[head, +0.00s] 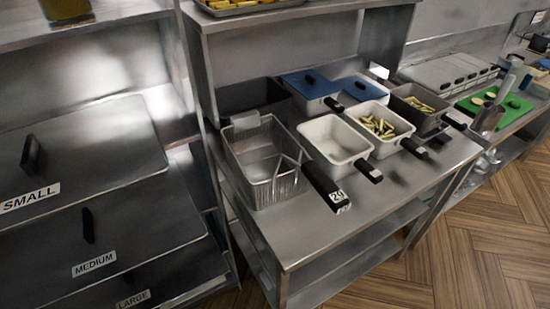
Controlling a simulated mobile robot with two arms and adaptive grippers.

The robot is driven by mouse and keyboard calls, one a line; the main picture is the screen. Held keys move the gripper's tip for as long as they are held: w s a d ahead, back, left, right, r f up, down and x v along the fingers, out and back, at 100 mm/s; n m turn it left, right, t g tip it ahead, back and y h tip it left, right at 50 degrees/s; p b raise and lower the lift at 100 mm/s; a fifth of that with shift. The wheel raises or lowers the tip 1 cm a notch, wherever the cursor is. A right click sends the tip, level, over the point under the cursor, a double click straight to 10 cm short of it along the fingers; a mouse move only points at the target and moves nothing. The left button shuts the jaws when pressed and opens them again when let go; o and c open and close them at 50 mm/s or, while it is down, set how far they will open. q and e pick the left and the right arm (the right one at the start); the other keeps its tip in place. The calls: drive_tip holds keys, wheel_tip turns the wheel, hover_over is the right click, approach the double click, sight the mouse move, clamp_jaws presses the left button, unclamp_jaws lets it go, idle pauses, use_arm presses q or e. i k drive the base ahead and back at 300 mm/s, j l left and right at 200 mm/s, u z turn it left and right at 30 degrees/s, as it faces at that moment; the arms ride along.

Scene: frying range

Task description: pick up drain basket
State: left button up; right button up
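The drain basket, a metal mesh basket (262,166) with a black handle, sits at the left end of the steel table. It looks empty. Its handle points toward the front right and carries a tag reading 29. Neither of my grippers shows in the head view.
An empty white container (337,143) stands right of the basket. Another white container (380,127) and a grey one (420,104) hold cut pieces. Blue-lidded containers (312,84) stand behind. The steel table's (310,235) front strip is clear. Labelled steel lids (75,155) are at left.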

sight(426, 111)
drive_tip(key=i+l, duration=0.1)
drive_tip(key=l, duration=0.3)
drive_tip(key=i+l+u, duration=0.1)
drive_tip(key=l, duration=0.75)
drive_tip(key=i+u, duration=0.05)
